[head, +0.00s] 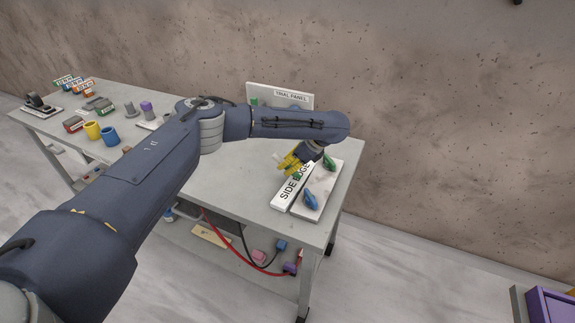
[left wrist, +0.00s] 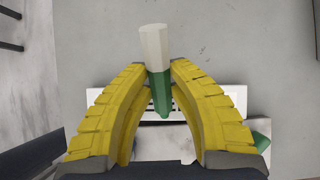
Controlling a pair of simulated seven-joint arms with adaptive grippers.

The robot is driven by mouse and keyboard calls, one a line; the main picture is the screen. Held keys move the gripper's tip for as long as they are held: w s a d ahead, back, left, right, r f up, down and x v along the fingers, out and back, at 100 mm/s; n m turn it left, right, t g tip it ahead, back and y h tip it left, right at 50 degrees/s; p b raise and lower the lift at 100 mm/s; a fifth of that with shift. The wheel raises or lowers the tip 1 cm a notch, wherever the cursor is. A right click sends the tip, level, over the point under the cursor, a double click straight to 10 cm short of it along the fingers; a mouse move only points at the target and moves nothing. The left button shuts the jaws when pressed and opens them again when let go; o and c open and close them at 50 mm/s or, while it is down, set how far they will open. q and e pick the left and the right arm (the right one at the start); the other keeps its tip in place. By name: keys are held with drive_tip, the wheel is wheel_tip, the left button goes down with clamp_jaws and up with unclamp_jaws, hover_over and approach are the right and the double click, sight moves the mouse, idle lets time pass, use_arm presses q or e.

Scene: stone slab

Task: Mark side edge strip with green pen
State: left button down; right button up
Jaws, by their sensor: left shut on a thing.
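My left gripper (head: 291,163) has yellow fingers and is shut on the green pen (left wrist: 160,90). The pen has a green body and a pale end (left wrist: 154,44) that points away from the strip. The side edge strip (head: 282,202) is white with black "SIDE EDGE" lettering, near the table's right end. In the left wrist view the strip (left wrist: 236,96) lies behind the pen's green end. Some green shows at the lettering; I cannot tell whether it is the pen tip or a mark, or whether they touch. My right gripper is not in view.
A pale stone slab (head: 322,184) lies beside the strip, with a blue piece (head: 310,200) and a green piece (head: 329,162) on it. A "TRIAL PANEL" board (head: 306,103) stands behind. Yellow (head: 92,130) and blue (head: 111,136) cups stand left. The table's front middle is clear.

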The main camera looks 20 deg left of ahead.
sight(277, 155)
use_arm(q)
drive_tip(key=shift+f, duration=0.55)
idle(1.4)
drive_tip(key=shift+w+a, duration=0.15)
drive_tip(key=shift+a, duration=1.65)
idle(3.2)
drive_tip(key=shift+r, duration=0.1)
drive_tip(key=shift+r, duration=3.4)
